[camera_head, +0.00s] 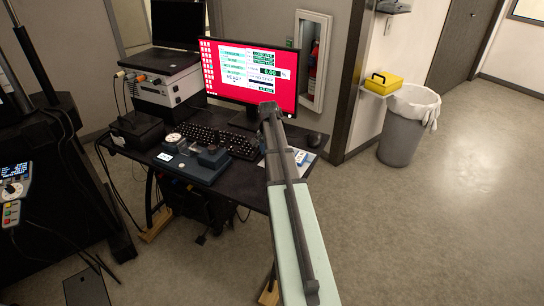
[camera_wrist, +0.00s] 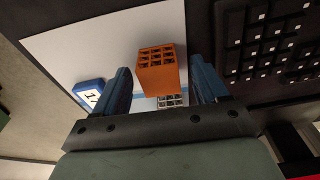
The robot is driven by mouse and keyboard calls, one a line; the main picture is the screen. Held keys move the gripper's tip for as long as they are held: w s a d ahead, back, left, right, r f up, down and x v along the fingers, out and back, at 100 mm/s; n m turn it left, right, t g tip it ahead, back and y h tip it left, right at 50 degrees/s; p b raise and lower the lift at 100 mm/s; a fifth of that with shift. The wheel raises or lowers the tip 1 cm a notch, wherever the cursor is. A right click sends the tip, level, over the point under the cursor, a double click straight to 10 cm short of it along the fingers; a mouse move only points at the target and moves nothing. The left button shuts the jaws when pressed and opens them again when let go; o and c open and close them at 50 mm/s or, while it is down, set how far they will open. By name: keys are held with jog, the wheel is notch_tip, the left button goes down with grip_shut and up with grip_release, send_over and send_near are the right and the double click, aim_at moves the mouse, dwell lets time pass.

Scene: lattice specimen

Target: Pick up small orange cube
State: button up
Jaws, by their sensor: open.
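The small orange cube (camera_wrist: 156,68) has a lattice of square holes and sits on a white sheet in the wrist view. My gripper (camera_wrist: 160,64) is open, with one blue finger on each side of the cube. A gap shows between the cube and each finger in this view; I cannot tell the height of the fingertips over the sheet. The cube cannot be made out in the head view, where my arm covers part of the desk.
The white sheet (camera_wrist: 75,42) also holds a small grey lattice piece (camera_wrist: 173,101) and a blue block with a white marked face (camera_wrist: 88,93). A black keyboard (camera_wrist: 270,45) lies to the right. In the head view, a monitor (camera_head: 245,70) stands behind on the dark desk.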

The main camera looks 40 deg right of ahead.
jog(key=shift+f, duration=0.35)
jog(key=shift+c, duration=0.5)
jog(key=c, duration=0.9)
jog(key=shift+r, duration=0.1)
jog(key=shift+c, duration=0.2)
